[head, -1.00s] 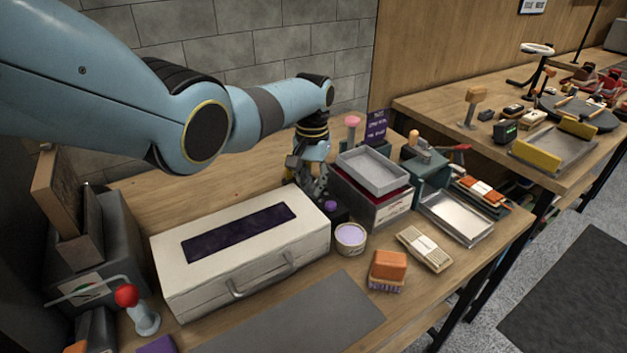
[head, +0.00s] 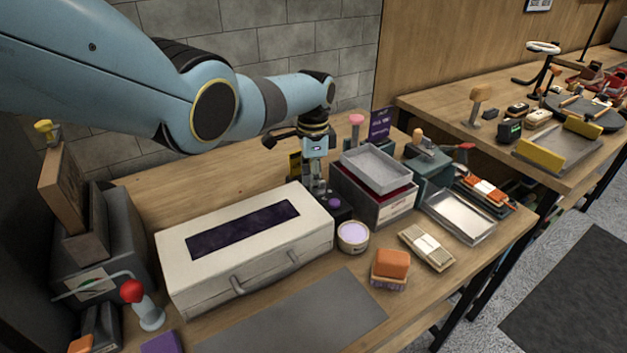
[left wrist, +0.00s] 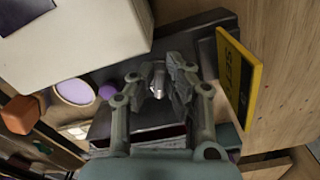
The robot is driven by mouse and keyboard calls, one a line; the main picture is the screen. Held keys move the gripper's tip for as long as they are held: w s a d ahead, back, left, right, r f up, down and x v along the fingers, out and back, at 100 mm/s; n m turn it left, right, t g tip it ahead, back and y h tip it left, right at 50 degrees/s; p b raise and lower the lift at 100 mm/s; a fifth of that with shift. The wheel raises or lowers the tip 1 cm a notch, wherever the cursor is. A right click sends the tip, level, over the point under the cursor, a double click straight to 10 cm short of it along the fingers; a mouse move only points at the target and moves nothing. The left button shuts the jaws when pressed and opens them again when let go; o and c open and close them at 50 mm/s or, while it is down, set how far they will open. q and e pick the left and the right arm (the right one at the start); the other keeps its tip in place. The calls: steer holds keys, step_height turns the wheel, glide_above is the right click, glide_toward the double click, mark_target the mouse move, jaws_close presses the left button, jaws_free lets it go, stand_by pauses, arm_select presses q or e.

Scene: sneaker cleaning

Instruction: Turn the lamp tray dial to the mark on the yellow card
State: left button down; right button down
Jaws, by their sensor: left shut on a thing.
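My left gripper (head: 318,190) points down in the narrow space between the white case and the grey box. In the left wrist view its fingertips (left wrist: 160,78) are shut on a small metallic knob, which looks like the dial; its mark cannot be read. The knob is over a dark base (left wrist: 190,40), apparently the lamp tray, with a purple button (left wrist: 108,91) that also shows in the head view (head: 334,202). The yellow card (left wrist: 240,75) stands upright beside the base; its dark markings are too blurred to read. In the head view the card (head: 294,165) shows partly behind my gripper.
The white case (head: 245,250) is close on the left. The grey box (head: 385,207) with a metal tray (head: 375,168) on top is close on the right. A lilac tin (head: 352,236) and an orange brush (head: 392,266) are in front. Bare tabletop lies behind the case.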

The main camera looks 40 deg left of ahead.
arm_select(q)
steer(key=m, duration=0.3)
steer(key=shift+w+m, duration=0.2)
steer(key=shift+m, duration=0.2)
steer(key=m+b, duration=0.1)
steer(key=m, duration=0.2)
steer(key=shift+w+a+m, duration=0.1)
steer(key=shift+w+m, duration=0.05)
steer(key=shift+m, duration=0.15)
steer(key=m, duration=0.3)
steer(key=shift+w+m, duration=0.15)
steer(key=shift+m, duration=0.15)
steer(key=shift+w+m+b, duration=0.1)
steer(key=shift+m+b, duration=0.3)
steer(key=shift+m, duration=1)
steer(key=c, duration=1.4)
jaws_free()
steer(key=shift+o, duration=0.2)
